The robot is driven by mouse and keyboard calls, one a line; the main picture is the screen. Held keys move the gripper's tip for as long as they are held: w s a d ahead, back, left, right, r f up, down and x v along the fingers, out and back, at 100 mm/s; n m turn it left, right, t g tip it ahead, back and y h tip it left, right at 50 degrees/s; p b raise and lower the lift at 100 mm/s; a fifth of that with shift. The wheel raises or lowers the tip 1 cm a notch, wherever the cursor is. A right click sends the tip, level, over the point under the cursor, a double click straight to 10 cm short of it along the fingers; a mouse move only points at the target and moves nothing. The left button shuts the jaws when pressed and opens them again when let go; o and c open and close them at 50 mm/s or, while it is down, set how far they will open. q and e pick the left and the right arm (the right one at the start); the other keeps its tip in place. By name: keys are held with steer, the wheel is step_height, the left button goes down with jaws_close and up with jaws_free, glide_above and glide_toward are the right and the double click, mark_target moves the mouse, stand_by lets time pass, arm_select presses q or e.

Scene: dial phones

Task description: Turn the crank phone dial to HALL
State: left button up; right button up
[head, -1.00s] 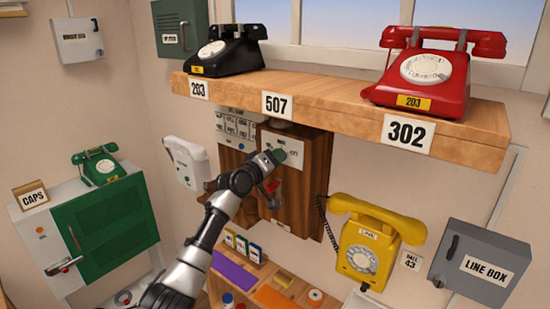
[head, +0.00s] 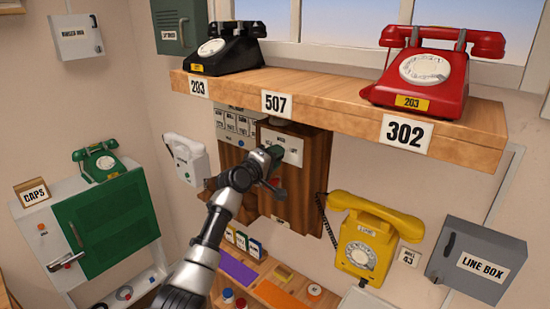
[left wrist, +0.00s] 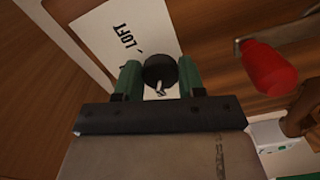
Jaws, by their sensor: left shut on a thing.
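The crank phone is a brown wooden box (head: 307,180) on the wall below the shelf. A white label plate (head: 292,143) is on its upper front. In the left wrist view the plate (left wrist: 112,30) shows the word LOFT and small tick marks; other words, including HALL, are not visible. A dark round knob (left wrist: 160,66) with a small metal piece sits over the plate. My left gripper (head: 275,152) is at the plate; its green fingers (left wrist: 160,80) are shut on the knob, one on each side. The fingers hide part of the plate. My right gripper is not in view.
A red crank handle (left wrist: 270,68) is close to the right of my left gripper in the wrist view. The wooden shelf (head: 350,101) overhangs the box. A yellow phone (head: 368,240) hangs to the right, and a white handset (head: 186,158) to the left.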

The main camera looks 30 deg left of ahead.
arm_select(q)
steer(key=o, duration=0.9)
steer(key=shift+s+a+b, duration=0.15)
steer(key=shift+s+b, duration=0.5)
steer(key=shift+s, duration=1.15)
steer(key=shift+s+a+b, duration=0.15)
steer(key=shift+s+b, duration=0.55)
steer(key=shift+s, duration=1.1)
steer(key=shift+s+a+b, duration=0.15)
steer(key=shift+s+b, duration=0.5)
steer(key=shift+s, duration=1.15)
